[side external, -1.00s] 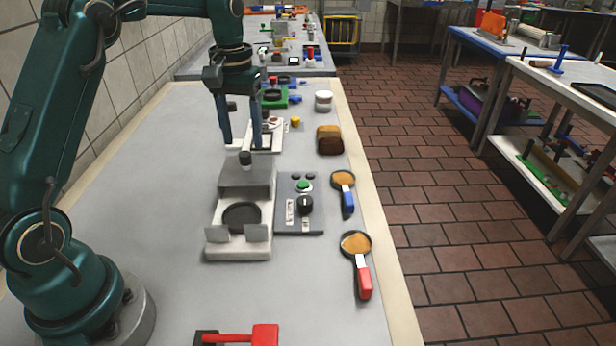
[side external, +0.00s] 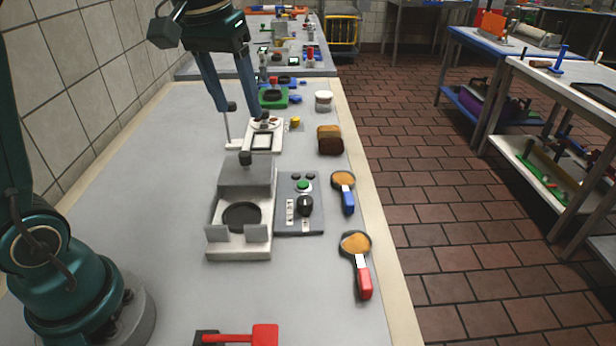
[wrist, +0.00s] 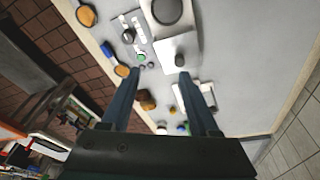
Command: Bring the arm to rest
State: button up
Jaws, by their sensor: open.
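My gripper (side external: 236,114) is open and empty, above the far part of the grey bench (side external: 140,190) in the side view. Its two dark blue fingers are spread wide and point down. In the wrist view my gripper (wrist: 155,75) reaches over the bench with nothing between the fingers. Behind and below the fingers in the side view is a white tray-like fixture (side external: 264,141) with a thin upright post at its left. My green arm comes in from the left edge.
A white press (side external: 240,250) with a dark round plate stands mid-bench, beside a grey control panel (side external: 299,215). Two scoops of orange powder, blue-handled (side external: 347,195) and red-handled (side external: 362,272), lie near the right edge. Bread-like blocks (side external: 330,140) and a white tub (side external: 323,101) stand farther back.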

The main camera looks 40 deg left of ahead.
jog(key=s+d+f+m+t, duration=0.1)
jog(key=s+d+f+m, duration=0.1)
jog(key=s, duration=0.4)
jog(key=s+d+f+m+t, duration=0.2)
jog(key=s+d+f, duration=0.2)
jog(key=s, duration=0.3)
jog(key=shift+s+h, duration=0.25)
jog(key=shift+h, duration=0.05)
